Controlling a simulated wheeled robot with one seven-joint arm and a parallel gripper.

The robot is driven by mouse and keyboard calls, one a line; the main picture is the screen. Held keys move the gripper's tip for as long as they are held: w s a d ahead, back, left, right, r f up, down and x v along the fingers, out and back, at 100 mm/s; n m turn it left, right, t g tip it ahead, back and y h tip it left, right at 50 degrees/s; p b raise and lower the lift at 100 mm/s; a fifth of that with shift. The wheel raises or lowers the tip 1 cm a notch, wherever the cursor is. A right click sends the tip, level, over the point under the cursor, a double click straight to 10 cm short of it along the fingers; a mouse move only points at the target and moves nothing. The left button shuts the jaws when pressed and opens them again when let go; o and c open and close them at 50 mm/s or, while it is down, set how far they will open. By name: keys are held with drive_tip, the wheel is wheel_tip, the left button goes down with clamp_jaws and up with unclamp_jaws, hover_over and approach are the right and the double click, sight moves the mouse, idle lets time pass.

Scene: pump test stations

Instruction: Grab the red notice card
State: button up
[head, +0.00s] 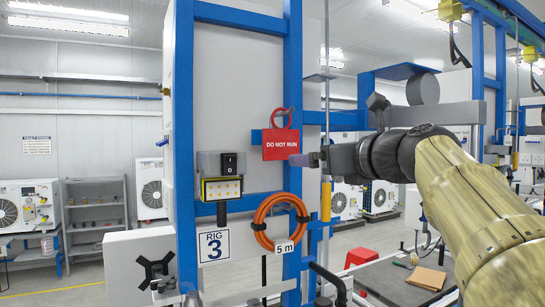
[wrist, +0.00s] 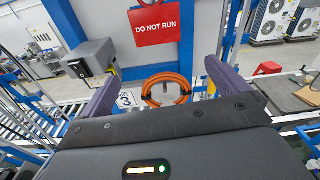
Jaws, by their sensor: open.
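The red notice card (head: 281,144) reads "DO NOT RUN" and hangs by a red loop from a hook on a blue crossbar of the rig frame.
Left of the card is a grey switch box (head: 222,163) above a yellow-framed light. Below hang a coiled orange hose (head: 279,222) and a "RIG 3" sign (head: 214,245). Blue uprights (head: 186,130) flank the white panel. A table with a brown board (head: 426,278) is at lower right.

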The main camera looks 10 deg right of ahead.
drive_tip(key=shift+s+a+r+m+t+y, duration=0.1)
drive_tip(key=shift+s+r+m+t+y, duration=0.1)
drive_tip(key=shift+r, duration=0.4)
drive_tip(key=shift+s+a+r+m+t+y, duration=0.1)
drive_tip(key=shift+r+m, duration=0.1)
drive_tip(key=shift+r, duration=0.4)
